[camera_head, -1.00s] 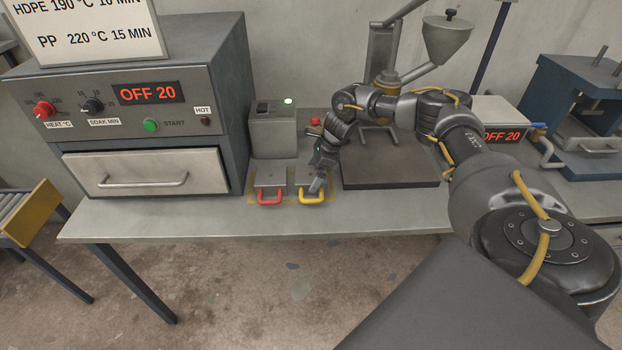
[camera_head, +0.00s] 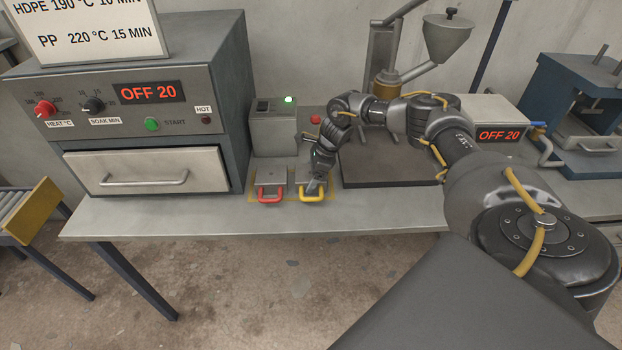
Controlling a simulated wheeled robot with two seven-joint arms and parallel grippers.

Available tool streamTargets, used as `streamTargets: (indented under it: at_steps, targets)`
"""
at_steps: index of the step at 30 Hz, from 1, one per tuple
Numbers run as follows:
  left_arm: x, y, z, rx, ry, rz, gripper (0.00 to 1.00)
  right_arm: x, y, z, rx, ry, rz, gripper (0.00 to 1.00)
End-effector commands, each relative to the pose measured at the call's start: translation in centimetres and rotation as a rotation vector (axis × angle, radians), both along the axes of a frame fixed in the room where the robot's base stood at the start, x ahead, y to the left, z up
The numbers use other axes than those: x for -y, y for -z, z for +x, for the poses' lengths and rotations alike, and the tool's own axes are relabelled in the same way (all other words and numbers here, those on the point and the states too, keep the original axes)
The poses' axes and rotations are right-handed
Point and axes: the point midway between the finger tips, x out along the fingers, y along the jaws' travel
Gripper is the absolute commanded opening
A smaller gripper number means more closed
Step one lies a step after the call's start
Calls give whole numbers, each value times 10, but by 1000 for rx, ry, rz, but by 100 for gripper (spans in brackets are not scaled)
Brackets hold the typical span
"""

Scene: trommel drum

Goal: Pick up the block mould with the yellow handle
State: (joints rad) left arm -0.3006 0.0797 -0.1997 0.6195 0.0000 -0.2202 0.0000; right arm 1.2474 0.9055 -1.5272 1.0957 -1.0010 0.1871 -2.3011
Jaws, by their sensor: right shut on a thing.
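The block mould with the yellow handle (camera_head: 312,197) is a flat grey block at the bench's front edge, right of a similar mould with a red handle (camera_head: 270,194). My right gripper (camera_head: 315,187) points down at the yellow-handled mould and is shut on its handle. The gripper covers part of that mould. Both moulds lie within a yellow-marked area of the bench, and I cannot see any gap under the held one. My left gripper is not in view.
An oven with a drawer (camera_head: 147,171) stands left on the bench (camera_head: 180,218). A small grey box with a green light (camera_head: 273,136) is behind the moulds. A dark press plate (camera_head: 385,172) lies to the right, under my arm. The bench front is clear.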

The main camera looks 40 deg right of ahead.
Motion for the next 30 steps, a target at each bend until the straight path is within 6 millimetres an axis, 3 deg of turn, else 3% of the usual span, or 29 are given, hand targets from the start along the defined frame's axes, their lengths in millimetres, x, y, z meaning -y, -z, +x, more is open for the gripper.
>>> streamTargets:
  at_steps: [10,15,25,30]
  targets:
    - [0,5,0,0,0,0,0,0,-9,2,7,1,2,41]
    - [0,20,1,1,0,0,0,0,-30,3,12,0,3,41]
    - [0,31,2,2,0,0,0,-32,-94,-40,12,-5,1,41]
    - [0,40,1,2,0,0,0,-53,-106,-67,7,-4,1,41]
